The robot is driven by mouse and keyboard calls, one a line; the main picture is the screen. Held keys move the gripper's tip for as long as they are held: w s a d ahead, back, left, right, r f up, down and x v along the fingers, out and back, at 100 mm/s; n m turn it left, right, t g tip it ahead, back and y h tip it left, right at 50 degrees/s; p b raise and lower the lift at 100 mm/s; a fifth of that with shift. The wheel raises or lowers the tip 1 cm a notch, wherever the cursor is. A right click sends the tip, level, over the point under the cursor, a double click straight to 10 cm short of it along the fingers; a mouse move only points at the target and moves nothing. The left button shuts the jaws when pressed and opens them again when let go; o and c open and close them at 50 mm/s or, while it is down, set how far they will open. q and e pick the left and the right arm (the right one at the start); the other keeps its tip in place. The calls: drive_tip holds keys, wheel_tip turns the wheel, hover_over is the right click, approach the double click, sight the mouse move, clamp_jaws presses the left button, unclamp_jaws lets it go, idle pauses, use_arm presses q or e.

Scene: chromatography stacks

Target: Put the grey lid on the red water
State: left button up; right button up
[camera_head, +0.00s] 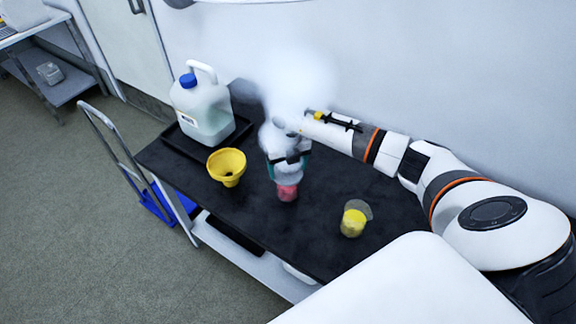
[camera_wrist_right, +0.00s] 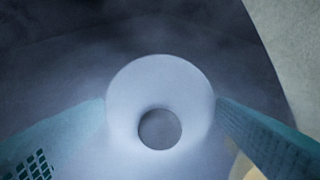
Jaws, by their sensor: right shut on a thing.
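The red water (camera_head: 287,192) is in a small clear vessel near the middle of the black table top. My right gripper (camera_head: 288,165) is directly above it, pointing down, its teal fingers close to the vessel's top. In the right wrist view the fingers are shut on a round pale-grey thing (camera_wrist_right: 190,85), which looks like the grey lid, with a darker round spot in its middle. White haze blurs the hand and wrist. I cannot tell whether the lid touches the vessel. My left gripper is not in view.
A yellow funnel (camera_head: 227,165) stands left of the red water. A small vessel of yellow liquid (camera_head: 352,224) with a greyish round top stands to the right. A white jug (camera_head: 203,112) with a blue cap sits in a black tray (camera_head: 181,143) at the back left.

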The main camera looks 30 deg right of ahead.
drive_tip(key=shift+f, duration=0.3)
drive_tip(key=o, duration=0.9)
drive_tip(key=shift+o, duration=0.2)
drive_tip(key=shift+r, duration=0.1)
drive_tip(key=shift+r+p, duration=2.35)
drive_tip(key=shift+r, duration=1.15)
drive_tip(key=shift+f, duration=0.1)
